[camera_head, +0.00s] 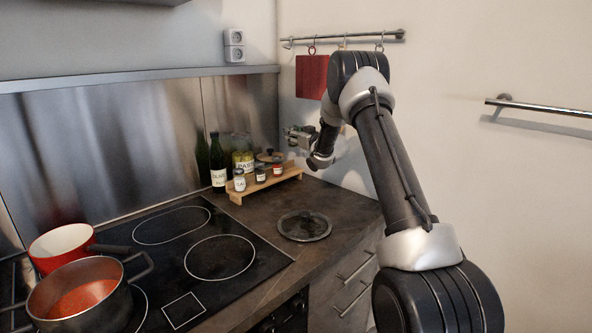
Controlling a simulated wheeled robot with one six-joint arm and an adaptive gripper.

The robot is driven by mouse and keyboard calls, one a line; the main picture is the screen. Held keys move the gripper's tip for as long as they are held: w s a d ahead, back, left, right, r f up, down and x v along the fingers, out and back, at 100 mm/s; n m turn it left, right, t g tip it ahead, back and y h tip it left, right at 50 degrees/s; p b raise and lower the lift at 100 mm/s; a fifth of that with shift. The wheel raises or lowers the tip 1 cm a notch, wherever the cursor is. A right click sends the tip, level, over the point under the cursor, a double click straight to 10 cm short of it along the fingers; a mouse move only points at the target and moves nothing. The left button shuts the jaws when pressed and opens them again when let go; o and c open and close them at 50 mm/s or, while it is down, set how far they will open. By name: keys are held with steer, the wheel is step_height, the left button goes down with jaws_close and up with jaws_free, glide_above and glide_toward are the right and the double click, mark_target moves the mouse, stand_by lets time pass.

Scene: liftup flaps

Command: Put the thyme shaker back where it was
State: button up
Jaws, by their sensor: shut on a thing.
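My gripper (291,135) is at the end of my arm, above the right end of the small wooden rack (290,174) in the back corner of the counter. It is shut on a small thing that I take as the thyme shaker. The held thing is too small to make out here, and its label cannot be read. Several small shakers stand on the rack: a white-labelled one (240,180) at the left, a dark-lidded one (260,173) in the middle and a red-labelled one (277,170) toward the right. The rack's right end looks bare.
A dark olive oil bottle (217,163) and a pasta container (243,160) stand behind the rack. A round dark plate (304,226) lies in front. A red pan (62,241) and a pot of red sauce (80,298) are on the hob.

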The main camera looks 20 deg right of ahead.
steer(key=shift+d+m, duration=0.1)
steer(key=shift+m, duration=0.2)
step_height(320, 180, down, 10)
steer(key=shift+r, duration=0.2)
stand_by(0.4)
steer(key=shift+f, duration=0.15)
steer(key=o, duration=1.2)
steer(key=shift+c, duration=0.2)
steer(key=shift+s+f, duration=0.1)
